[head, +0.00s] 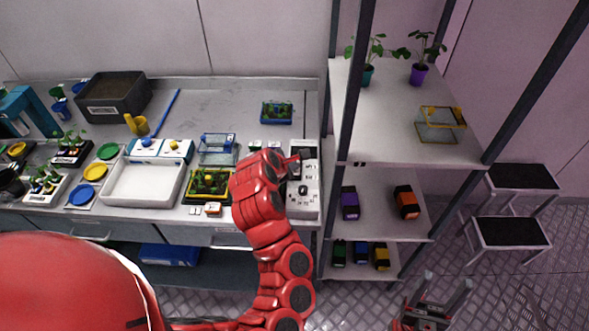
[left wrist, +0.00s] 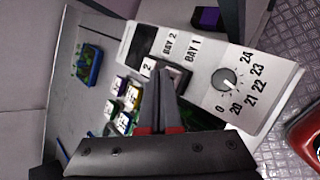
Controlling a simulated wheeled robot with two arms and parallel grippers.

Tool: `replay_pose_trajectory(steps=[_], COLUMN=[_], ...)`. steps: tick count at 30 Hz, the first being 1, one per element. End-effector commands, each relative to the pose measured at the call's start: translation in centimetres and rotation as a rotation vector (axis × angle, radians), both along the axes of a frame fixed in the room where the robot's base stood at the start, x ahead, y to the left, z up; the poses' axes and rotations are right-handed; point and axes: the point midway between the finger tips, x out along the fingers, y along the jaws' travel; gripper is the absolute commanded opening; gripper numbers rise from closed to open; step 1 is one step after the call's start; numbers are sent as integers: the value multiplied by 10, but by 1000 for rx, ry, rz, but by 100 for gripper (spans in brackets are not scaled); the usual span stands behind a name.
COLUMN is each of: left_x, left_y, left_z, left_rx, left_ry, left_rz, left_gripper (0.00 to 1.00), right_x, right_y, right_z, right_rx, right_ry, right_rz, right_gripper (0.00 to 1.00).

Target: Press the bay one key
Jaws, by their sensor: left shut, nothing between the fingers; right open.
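The white control panel (head: 303,200) stands at the right end of the bench. In the left wrist view the panel (left wrist: 205,45) shows the labels BAY 2 and BAY 1, a key marked 2 (left wrist: 148,66) and a round dial (left wrist: 224,80) with numbers. My left gripper (head: 294,160) is shut and empty over the panel's upper part. In the left wrist view its fingertips (left wrist: 165,72) cover most of the spot below the BAY 1 label, so the bay one key is largely hidden. I cannot tell whether they touch it. My right gripper (head: 437,300) is open and empty, low at the right.
A white tray (head: 142,203), a clear box (head: 218,147) and plant trays lie on the bench left of my left arm. A shelf rack (head: 400,150) with upright posts stands just right of the panel. Two black-topped stools (head: 510,232) stand farther right.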

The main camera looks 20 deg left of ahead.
Motion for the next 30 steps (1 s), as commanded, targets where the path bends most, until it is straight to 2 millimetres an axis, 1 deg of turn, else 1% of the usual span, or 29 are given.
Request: replay_pose_trajectory(steps=[10, 19, 27, 30], left_x=[0, 0, 0, 0], left_y=[0, 0, 0, 0], left_z=[-3, 10, 10, 13], left_rx=[0, 0, 0, 0], left_ry=[0, 1, 1, 1], left_rz=[0, -1, -1, -1], left_gripper=[0, 0, 0, 0], right_x=[0, 0, 0, 0], right_y=[0, 0, 0, 0], right_z=[-1, 9, 8, 10], right_rx=[0, 0, 0, 0], right_ry=[0, 0, 0, 0], right_rz=[0, 0, 0, 0], right_gripper=[63, 63, 63, 63])
